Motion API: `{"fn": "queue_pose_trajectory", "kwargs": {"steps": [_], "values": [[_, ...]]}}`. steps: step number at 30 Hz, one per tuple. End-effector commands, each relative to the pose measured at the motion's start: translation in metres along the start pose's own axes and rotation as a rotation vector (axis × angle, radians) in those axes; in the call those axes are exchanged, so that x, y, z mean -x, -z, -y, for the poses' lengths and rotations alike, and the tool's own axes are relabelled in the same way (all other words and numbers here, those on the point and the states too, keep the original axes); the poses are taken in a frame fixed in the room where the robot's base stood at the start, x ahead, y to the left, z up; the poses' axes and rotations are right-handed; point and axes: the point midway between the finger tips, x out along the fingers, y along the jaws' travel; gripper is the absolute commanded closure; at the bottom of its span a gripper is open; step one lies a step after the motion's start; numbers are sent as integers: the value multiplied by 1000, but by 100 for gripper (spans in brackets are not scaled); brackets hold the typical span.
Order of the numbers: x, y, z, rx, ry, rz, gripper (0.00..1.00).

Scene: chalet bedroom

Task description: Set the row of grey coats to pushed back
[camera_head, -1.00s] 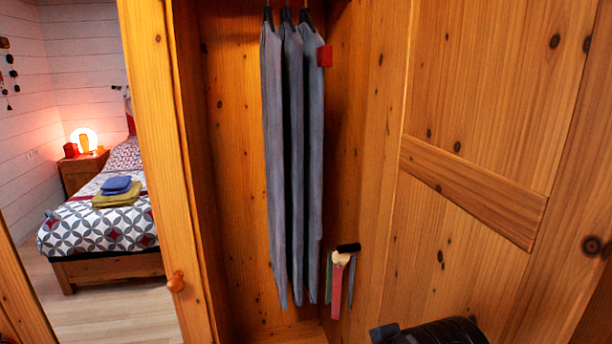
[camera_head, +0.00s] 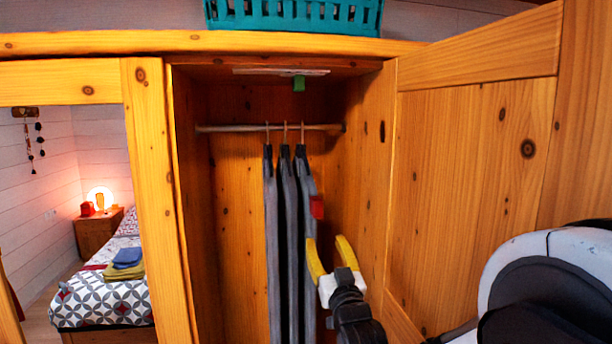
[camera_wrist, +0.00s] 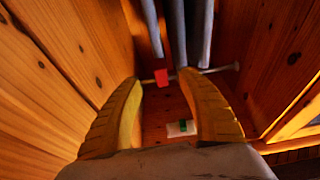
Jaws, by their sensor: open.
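The row of grey coats (camera_head: 290,240) hangs from the rail (camera_head: 225,128) inside the open wooden wardrobe, in the head view. Three coats on dark hangers hang close together, right of the rail's middle. A red tag (camera_head: 317,207) is on the rightmost coat. In the wrist view the coats (camera_wrist: 178,35) and the red tag (camera_wrist: 161,77) show beyond the open fingers (camera_wrist: 160,105). Nothing is visibly held. The coats' lower ends are out of the head view.
The open wardrobe door (camera_head: 460,170) stands to the right, and the wardrobe's side wall (camera_head: 375,150) is close right of my gripper. A teal basket (camera_head: 295,14) sits on top. The wardrobe's left part is empty. A bed (camera_head: 105,290) shows in the mirror at left.

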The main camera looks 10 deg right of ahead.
Motion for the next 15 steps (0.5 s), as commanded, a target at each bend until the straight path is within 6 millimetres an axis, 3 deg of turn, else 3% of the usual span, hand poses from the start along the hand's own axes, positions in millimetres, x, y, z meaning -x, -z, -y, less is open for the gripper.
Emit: {"fn": "queue_pose_trajectory", "kwargs": {"steps": [1,3,8,15], "values": [[-7,12,0,0,0,-34,53],[-10,18,0,0,0,-72,53],[-18,21,0,0,0,-104,53],[-59,25,0,0,0,-103,53]]}}
